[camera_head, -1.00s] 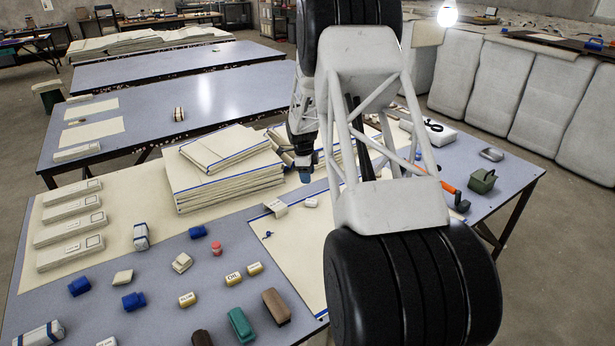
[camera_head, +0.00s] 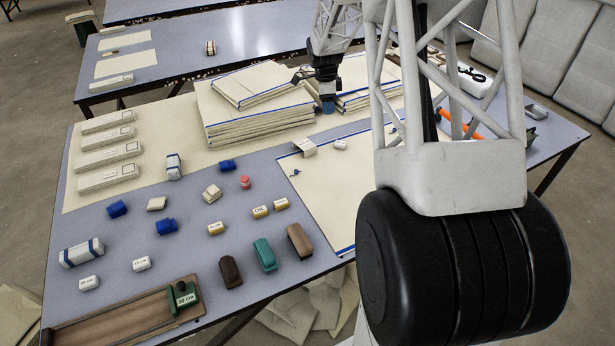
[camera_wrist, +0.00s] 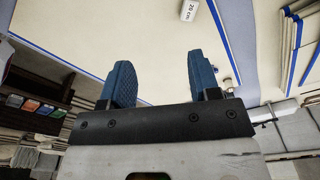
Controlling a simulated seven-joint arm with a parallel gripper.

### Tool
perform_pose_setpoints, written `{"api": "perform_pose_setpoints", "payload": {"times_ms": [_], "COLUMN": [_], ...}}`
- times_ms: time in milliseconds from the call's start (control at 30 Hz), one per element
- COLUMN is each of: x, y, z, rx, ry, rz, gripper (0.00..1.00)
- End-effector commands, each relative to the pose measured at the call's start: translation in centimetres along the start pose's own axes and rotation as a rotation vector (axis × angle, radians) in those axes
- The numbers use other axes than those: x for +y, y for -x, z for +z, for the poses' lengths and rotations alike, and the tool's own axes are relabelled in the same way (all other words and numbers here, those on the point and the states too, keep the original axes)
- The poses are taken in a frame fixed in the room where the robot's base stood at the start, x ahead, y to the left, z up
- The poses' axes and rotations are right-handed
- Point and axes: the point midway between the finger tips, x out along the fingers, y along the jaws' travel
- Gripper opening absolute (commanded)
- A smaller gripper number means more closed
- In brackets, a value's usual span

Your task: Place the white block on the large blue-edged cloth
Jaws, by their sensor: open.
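The large blue-edged cloth (camera_head: 335,205) lies flat at the front middle of the table, partly hidden by my arm. A small white block (camera_head: 340,144) rests near its far edge. In the wrist view, a white block (camera_wrist: 189,10) marked "20 cm" is at the top edge on cream cloth (camera_wrist: 90,35) with a blue border. Two other white blocks, one at the front left (camera_head: 89,283) and one beside it (camera_head: 141,264), lie on the bare table. My gripper (camera_head: 327,105) is beyond the cloth, beside the folded stack. In the wrist view its blue fingers (camera_wrist: 160,85) are apart, with nothing between them.
A folded cloth stack (camera_head: 258,118) stands left of my gripper, with a smaller stack (camera_head: 365,92) behind it on the right. A cream holder (camera_head: 304,147) sits beside the small white block. Several coloured blocks and a wooden board (camera_head: 120,318) occupy the front left.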

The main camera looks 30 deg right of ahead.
Motion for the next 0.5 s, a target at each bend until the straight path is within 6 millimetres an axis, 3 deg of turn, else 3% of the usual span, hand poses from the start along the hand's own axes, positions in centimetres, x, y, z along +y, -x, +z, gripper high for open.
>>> {"api": "perform_pose_setpoints", "payload": {"times_ms": [33,200,500], "x": [1.3,5.6,13.9], "y": [1.6,5.9,12.1], "z": [0.7,2.5,5.0], "rx": [-0.003,-0.011,-0.017], "ry": [0.052,0.235,0.559], "rz": [-0.009,-0.034,-0.081], "gripper": [0.56,0.56,0.56]}}
